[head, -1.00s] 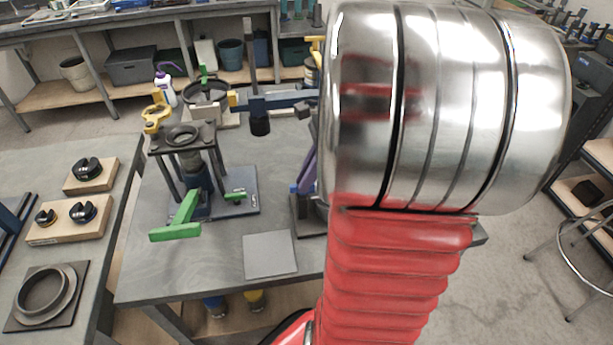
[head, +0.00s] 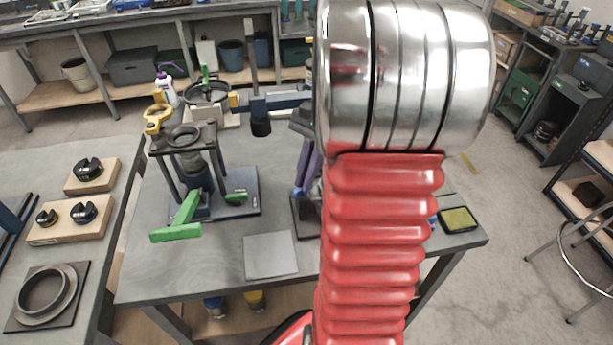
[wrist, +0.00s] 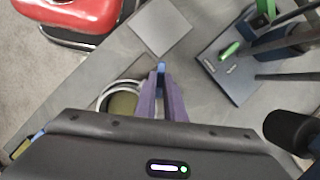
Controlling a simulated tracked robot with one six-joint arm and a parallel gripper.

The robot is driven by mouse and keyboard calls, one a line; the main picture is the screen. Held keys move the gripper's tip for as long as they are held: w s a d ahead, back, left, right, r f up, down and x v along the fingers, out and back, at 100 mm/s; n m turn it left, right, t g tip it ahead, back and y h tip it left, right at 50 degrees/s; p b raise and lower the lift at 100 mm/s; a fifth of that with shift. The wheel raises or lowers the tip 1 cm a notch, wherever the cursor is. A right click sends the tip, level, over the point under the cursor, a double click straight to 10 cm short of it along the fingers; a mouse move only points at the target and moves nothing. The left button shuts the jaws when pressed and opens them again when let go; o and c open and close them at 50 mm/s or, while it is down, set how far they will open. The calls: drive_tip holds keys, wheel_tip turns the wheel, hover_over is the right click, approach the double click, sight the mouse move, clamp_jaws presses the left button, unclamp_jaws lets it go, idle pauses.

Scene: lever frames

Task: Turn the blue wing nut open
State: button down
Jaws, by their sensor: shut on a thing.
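The blue wing nut (wrist: 161,66) shows as a small blue piece at the tips of my gripper (wrist: 161,75) in the wrist view. The two purple fingers come together on it, and most of it is hidden between them. In the head view my gripper (head: 300,188) points down left of my red arm, with a bit of blue (head: 296,191) at its tips above a dark base (head: 306,222). How far the nut is turned cannot be told.
A press-like frame with a green lever (head: 186,210) stands to the left, also in the wrist view (wrist: 235,75). A grey plate (head: 270,255) lies in front. A dark post with a horizontal arm (head: 280,102) rises behind. An olive-topped tray (head: 458,219) is at the right.

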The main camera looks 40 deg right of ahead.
drive_tip(key=n, duration=0.2)
drive_tip(key=n+g, duration=0.2)
drive_tip(key=n, duration=0.1)
drive_tip(key=shift+w+a+n+h, duration=0.1)
drive_tip(key=shift+w+n+h, duration=0.2)
drive_tip(key=shift+h, duration=0.1)
drive_tip(key=shift+a+n+g+h, duration=0.1)
drive_tip(key=shift+n+g+h, duration=0.25)
drive_tip(key=shift+n, duration=0.8)
drive_tip(key=shift+n+g+h, duration=0.25)
drive_tip(key=shift+n+g, duration=0.1)
drive_tip(key=shift+n, duration=0.8)
drive_tip(key=c, duration=1.8)
unclamp_jaws()
drive_tip(key=shift+c, duration=0.2)
drive_tip(key=v, duration=1.3)
drive_tip(key=shift+w+r, duration=0.15)
drive_tip(key=shift+r, duration=0.2)
drive_tip(key=shift+w, duration=0.1)
